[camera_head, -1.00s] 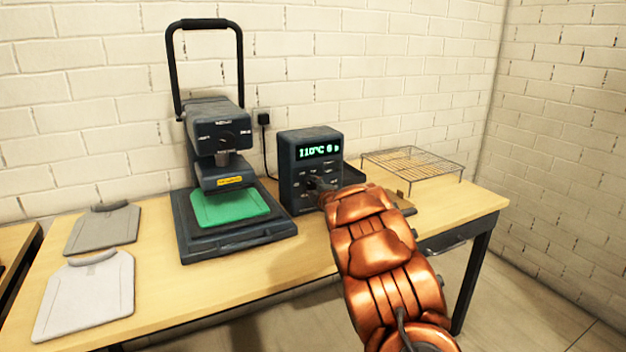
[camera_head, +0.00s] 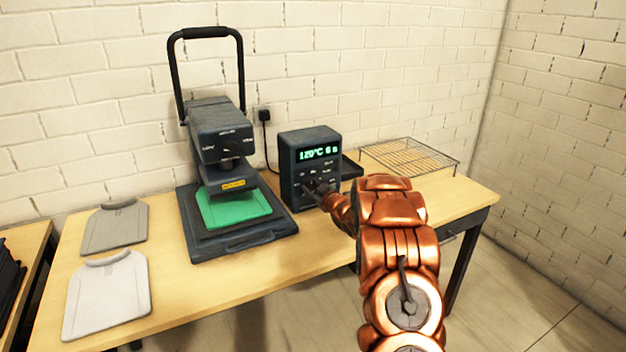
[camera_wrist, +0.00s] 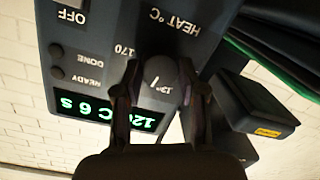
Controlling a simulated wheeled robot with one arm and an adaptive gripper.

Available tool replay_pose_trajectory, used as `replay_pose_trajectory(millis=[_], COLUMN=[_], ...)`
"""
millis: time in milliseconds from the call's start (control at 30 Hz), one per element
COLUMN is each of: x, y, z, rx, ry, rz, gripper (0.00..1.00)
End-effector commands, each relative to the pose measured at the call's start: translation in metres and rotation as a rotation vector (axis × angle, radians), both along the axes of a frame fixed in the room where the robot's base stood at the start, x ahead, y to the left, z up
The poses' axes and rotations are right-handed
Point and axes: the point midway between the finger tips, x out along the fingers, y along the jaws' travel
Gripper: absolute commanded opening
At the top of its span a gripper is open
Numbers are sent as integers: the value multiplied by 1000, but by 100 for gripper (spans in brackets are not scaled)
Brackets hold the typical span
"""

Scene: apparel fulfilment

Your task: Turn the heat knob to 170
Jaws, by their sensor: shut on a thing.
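The dark control box (camera_head: 290,180) stands on the table beside the heat press. Its green display (camera_head: 319,154) reads 120°C and 6 s. In the wrist view the box is upside down, with the label HEAT °C and the mark 170 beside the round grey heat knob (camera_wrist: 161,73). My gripper (camera_wrist: 160,88) is shut on the heat knob, with one finger on each side of it. In the head view my gripper (camera_head: 322,190) is at the front of the box, and the knob is mostly hidden behind it.
The heat press (camera_head: 222,135) with a green piece (camera_head: 233,208) on its lower plate stands left of the box. A wire rack (camera_head: 408,157) is at the right. Grey (camera_head: 115,228) and white (camera_head: 107,296) garment-shaped boards lie at the left. The table's front middle is clear.

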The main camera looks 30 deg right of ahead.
Motion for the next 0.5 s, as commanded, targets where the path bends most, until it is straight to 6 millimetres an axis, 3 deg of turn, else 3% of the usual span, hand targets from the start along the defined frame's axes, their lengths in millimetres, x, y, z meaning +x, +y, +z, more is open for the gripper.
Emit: replay_pose_trajectory(millis=[500], x=[0], y=[-2], z=[2], rx=[490], ry=[-40], rz=[-2], gripper=[6])
